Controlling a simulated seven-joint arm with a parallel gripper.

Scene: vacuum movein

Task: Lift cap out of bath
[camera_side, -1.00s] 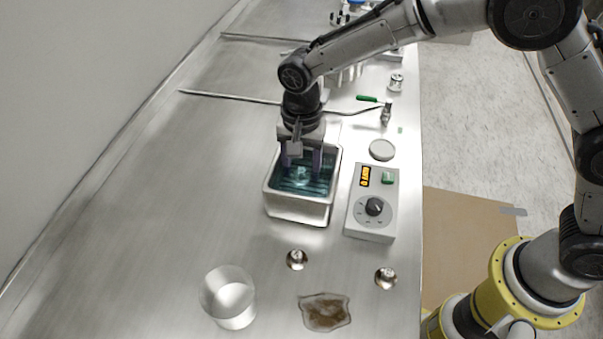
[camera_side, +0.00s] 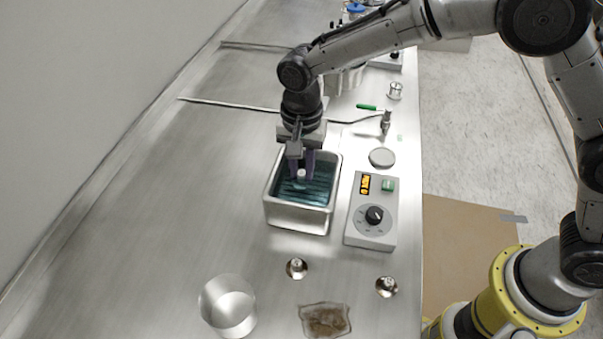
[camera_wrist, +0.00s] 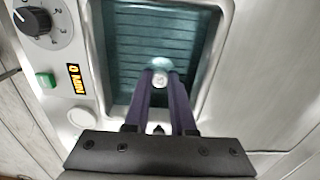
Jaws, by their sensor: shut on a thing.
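The bath (camera_side: 297,219) is a rectangular metal tank with teal liquid or lining, standing mid-table. My gripper (camera_side: 303,177) points down into it from above. Its dark purple fingers are close together and shut on a small pale cap (camera_side: 301,173) inside the bath's opening. In the wrist view, the cap (camera_wrist: 160,78) shows as a bright round top between the fingertips of my gripper (camera_wrist: 160,82), with the bath's ribbed interior (camera_wrist: 150,35) behind it. How far the cap is above the bath floor I cannot tell.
A control box (camera_side: 371,215) with dial and amber display stands right of the bath. A grey disc (camera_side: 382,157) lies behind it. The table's left side is clear.

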